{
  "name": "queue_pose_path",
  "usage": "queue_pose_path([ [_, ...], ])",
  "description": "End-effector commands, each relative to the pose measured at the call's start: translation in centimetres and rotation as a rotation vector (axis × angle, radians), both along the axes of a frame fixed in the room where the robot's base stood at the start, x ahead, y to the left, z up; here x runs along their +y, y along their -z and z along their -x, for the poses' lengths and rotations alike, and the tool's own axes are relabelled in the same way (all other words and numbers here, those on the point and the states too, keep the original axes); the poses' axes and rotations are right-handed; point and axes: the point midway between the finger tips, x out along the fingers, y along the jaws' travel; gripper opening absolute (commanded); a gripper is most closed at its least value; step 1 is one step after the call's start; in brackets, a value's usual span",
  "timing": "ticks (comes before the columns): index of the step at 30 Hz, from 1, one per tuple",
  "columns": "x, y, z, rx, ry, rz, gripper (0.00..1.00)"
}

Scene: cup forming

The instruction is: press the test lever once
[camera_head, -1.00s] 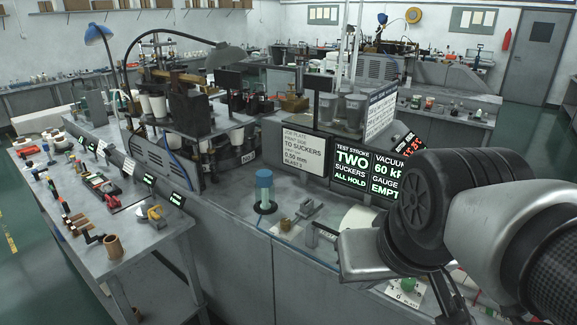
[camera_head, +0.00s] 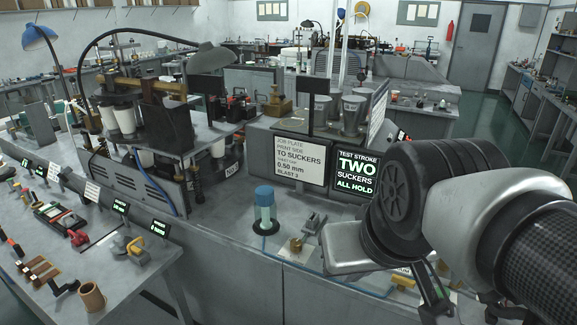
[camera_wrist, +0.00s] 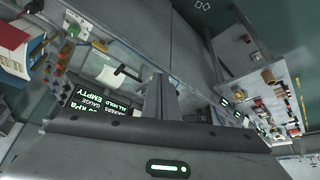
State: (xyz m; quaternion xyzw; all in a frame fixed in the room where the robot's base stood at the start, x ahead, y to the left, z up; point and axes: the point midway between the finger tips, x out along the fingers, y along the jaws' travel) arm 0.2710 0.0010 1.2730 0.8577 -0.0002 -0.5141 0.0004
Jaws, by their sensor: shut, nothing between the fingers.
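In the wrist view, my gripper (camera_wrist: 160,82) is shut and empty, its dark fingers over the grey bench. A white piece with a dark bar-shaped handle (camera_wrist: 124,71) lies left of the fingers and apart from them in the picture; it may be the test lever, but I cannot be sure. The test stroke screen (camera_head: 357,172) reads TWO SUCKERS, ALL HOLD. In the wrist view, the lit screens (camera_wrist: 92,102) show ALL HOLD and EMPTY.
A blue-capped bottle (camera_head: 265,207) and a small metal fixture (camera_head: 312,222) stand on the bench left of my arm. A job plate sign (camera_head: 300,161) stands behind them. A green knob (camera_wrist: 72,32) shows at the wrist view's upper left. A side table (camera_head: 105,270) holds tools.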

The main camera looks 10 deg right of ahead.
Motion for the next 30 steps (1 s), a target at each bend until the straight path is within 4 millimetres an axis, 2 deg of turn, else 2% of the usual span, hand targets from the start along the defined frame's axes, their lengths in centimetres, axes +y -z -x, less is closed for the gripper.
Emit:
queue_pose_path([
  [8,0.0,0.0,0.0,0.000,0.000,0.000,0.00],
  [11,-0.3,0.2,-0.7,0.008,0.016,-0.005,0.00],
  [14,-1.4,0.6,-2.9,0.036,0.067,-0.020,0.00],
  [17,-3.6,1.1,-6.6,0.075,0.151,-0.043,0.00],
  [21,-7.8,2.6,-12.0,0.131,0.279,-0.073,0.00],
  [24,-10.7,3.5,-15.4,0.153,0.412,-0.089,0.00],
  [27,-12.7,4.2,-17.6,0.168,0.504,-0.108,0.00],
  [30,-13.9,4.4,-18.7,0.174,0.553,-0.119,0.00],
])
